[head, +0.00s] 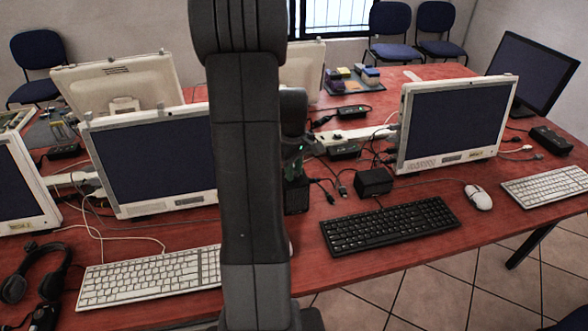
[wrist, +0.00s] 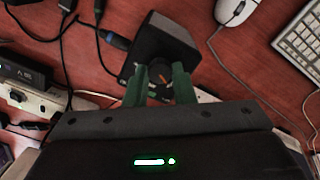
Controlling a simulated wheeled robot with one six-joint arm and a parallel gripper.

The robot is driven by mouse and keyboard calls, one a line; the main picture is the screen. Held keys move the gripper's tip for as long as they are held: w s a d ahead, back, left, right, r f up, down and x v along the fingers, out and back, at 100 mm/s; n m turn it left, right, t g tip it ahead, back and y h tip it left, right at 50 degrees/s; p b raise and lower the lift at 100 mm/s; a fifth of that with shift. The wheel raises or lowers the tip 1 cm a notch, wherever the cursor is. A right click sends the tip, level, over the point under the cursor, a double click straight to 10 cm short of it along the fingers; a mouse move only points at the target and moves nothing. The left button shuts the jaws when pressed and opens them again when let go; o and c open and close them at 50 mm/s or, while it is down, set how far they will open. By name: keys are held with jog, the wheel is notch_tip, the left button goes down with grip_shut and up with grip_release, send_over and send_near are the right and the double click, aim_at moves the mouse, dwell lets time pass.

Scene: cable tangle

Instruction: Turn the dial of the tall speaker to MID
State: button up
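The tall speaker, a black box (wrist: 158,42), stands in front of my gripper (wrist: 160,72) in the wrist view. Its dial (wrist: 160,82), dark with an orange mark, faces my gripper. The two green fingers are apart, one on either side of the dial; I cannot tell whether they touch it. The dial's scale and the MID label are not readable. In the head view the speaker (head: 297,197) is partly hidden behind my arm, with my gripper (head: 296,168) just behind and above it.
A squat black box (head: 374,181) stands to the right, behind a black keyboard (head: 390,227). Cables and a white power strip (head: 352,136) lie behind. A monitor (head: 155,160) stands at the left. A white mouse (wrist: 235,12) and white keyboard (wrist: 300,40) lie close by.

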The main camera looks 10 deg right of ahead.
jog(key=shift+m, duration=0.3)
grip_shut()
jog(key=m, duration=0.5)
jog(key=shift+w+m, duration=0.1)
jog(key=shift+m, duration=0.3)
jog(key=m, duration=0.5)
jog(key=shift+m, duration=0.3)
jog(key=o, duration=1)
grip_release()
jog(key=shift+c, duration=0.2)
notch_tip(320, 180, up, 14)
jog(key=shift+a, duration=0.15)
jog(key=shift+f, duration=0.1)
